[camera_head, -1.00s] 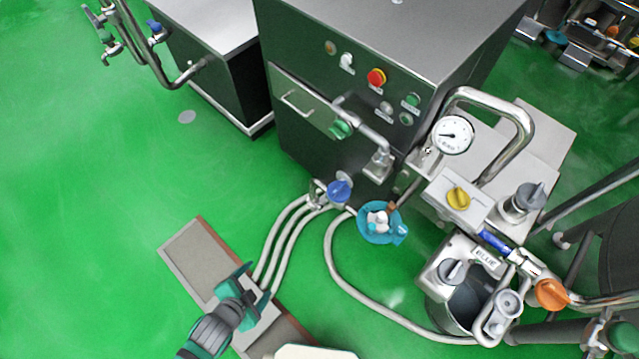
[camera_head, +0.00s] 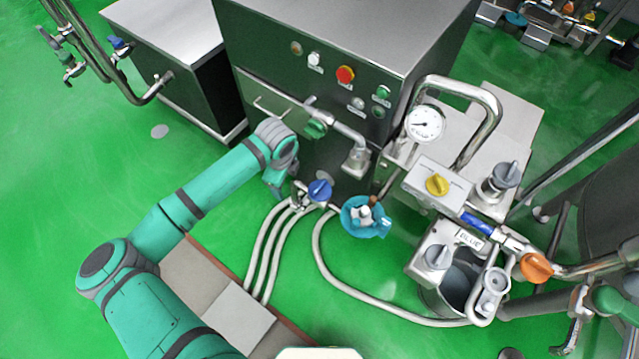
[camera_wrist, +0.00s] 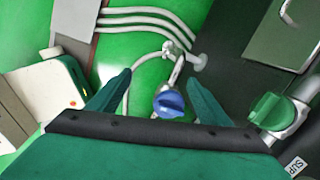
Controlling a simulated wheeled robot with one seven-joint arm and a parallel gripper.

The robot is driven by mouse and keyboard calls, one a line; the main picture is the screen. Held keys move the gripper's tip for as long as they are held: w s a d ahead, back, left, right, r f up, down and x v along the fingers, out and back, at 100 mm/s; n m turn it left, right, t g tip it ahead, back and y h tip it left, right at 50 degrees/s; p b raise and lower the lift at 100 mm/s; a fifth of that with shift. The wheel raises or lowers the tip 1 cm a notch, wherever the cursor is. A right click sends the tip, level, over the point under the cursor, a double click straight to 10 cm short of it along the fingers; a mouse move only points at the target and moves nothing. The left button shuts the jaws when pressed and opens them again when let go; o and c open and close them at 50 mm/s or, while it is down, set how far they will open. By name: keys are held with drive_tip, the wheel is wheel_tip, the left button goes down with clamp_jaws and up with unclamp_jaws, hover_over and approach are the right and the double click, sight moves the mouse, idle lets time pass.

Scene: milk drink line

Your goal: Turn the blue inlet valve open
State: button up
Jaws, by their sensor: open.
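A round blue valve knob (camera_head: 319,190) sits on the pipe fitting low in front of the steel cabinet. In the wrist view the blue knob (camera_wrist: 169,104) lies between the two green fingers of my gripper (camera_wrist: 160,77), with room on both sides. My gripper (camera_head: 277,187) is open and empty; in the head view it is just left of the knob and appears apart from it. The exact gap in depth cannot be told.
A green valve knob (camera_head: 315,128) on the cabinet (camera_head: 300,85) is close above. Pale hoses (camera_head: 263,245) run below. Another blue handle (camera_head: 477,223) is on the right-hand piping.

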sight(320, 187)
drive_tip(key=w+d+r+m+g, duration=0.2)
drive_tip(key=d+r+m, duration=0.15)
drive_tip(key=d, duration=0.65)
drive_tip(key=f, duration=1)
drive_tip(key=shift+s+d, duration=0.1)
drive_tip(key=shift+s, duration=0.1)
drive_tip(key=shift+r, duration=0.1)
drive_tip(key=c, duration=1)
